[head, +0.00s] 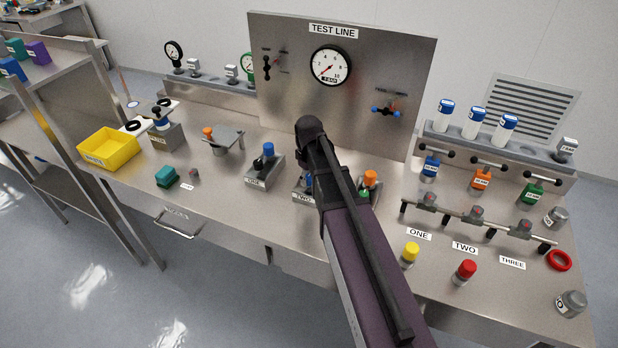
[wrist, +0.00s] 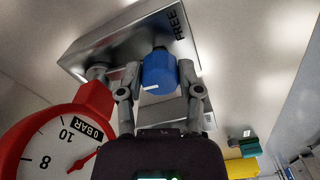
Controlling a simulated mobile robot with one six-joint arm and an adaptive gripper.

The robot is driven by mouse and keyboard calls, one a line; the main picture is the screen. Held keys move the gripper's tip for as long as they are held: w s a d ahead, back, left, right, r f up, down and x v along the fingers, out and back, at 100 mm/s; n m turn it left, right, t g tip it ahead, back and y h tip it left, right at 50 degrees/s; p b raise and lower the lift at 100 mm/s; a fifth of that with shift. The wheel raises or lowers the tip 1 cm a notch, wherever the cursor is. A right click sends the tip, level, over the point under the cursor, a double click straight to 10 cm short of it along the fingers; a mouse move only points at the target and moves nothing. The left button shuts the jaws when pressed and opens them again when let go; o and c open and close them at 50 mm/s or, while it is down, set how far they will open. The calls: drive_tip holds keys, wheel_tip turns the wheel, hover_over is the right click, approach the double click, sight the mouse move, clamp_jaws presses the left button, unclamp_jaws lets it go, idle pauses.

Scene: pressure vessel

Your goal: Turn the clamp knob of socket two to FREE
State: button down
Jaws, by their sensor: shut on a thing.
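In the wrist view the blue clamp knob (wrist: 160,72) sits on a metal socket block (wrist: 120,45) with the word FREE near one end. A short white mark on the knob points left, away from that word. My gripper (wrist: 160,84) is shut on the knob, one finger on each side. In the head view the block of socket two (head: 300,193), with its TWO label, is largely hidden by my arm, with only a bit of blue showing.
A red-cased gauge (wrist: 60,140) stands close left of my gripper in the wrist view. Socket one (head: 263,168) with a blue knob is left of socket two. An orange-topped socket (head: 369,188) is just right of my arm. The test panel (head: 290,60) rises behind.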

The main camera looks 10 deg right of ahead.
drive_tip(key=m, duration=0.3)
drive_tip(key=shift+s+m, duration=0.1)
drive_tip(key=shift+m, duration=0.3)
drive_tip(key=m, duration=0.4)
drive_tip(key=shift+a+m, duration=0.1)
drive_tip(key=shift+m, duration=0.2)
drive_tip(key=m, duration=0.4)
drive_tip(key=shift+m, duration=0.3)
drive_tip(key=shift+a+m, duration=0.1)
drive_tip(key=shift+m, duration=1.8)
drive_tip(key=shift+c, duration=1.3)
unclamp_jaws()
drive_tip(key=shift+n, duration=0.3)
